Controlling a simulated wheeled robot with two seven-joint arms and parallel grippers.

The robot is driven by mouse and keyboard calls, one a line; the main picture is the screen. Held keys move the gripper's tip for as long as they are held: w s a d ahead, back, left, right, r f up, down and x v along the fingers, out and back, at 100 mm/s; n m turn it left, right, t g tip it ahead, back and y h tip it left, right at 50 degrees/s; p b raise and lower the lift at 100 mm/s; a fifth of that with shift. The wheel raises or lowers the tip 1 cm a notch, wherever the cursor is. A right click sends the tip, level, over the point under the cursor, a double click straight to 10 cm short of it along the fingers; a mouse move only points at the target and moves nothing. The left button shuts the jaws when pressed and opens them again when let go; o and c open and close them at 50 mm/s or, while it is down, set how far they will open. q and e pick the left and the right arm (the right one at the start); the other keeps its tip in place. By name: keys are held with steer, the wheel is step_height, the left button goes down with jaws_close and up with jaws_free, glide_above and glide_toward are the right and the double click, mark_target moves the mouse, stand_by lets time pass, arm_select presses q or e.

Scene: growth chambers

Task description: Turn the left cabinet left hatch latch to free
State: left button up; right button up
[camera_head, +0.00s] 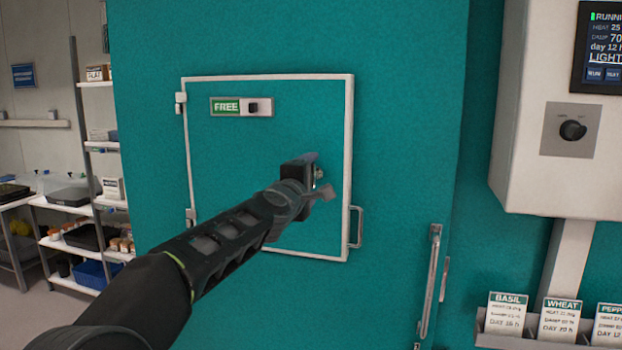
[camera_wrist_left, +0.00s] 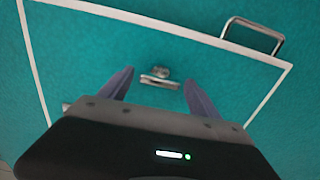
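The hatch (camera_head: 230,150) is a white-framed square in the teal cabinet wall, and it looks shut. Its latch (camera_head: 319,174) is a small metal part near the right side of the hatch, mostly hidden by my gripper in the head view. In the left wrist view the latch (camera_wrist_left: 160,77) shows whole, ahead of and between my fingers. My left gripper (camera_head: 322,172) is in front of the latch; in the left wrist view its fingers (camera_wrist_left: 156,85) are spread apart with nothing between them. My right gripper is not in view.
A handle (camera_head: 356,227) sticks out at the hatch's right edge. A long vertical door handle (camera_head: 430,280) is lower right. A white control box (camera_head: 540,190) with a dial (camera_head: 573,130) and a card rack (camera_head: 530,343) stand at the right. Shelves (camera_head: 95,147) are far left.

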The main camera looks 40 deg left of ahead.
arm_select(q)
steer(key=shift+o, duration=0.2)
steer(key=shift+s+d, duration=0.1)
steer(key=v, duration=0.7)
steer(key=shift+s+b, duration=0.3)
steer(key=shift+b, duration=0.05)
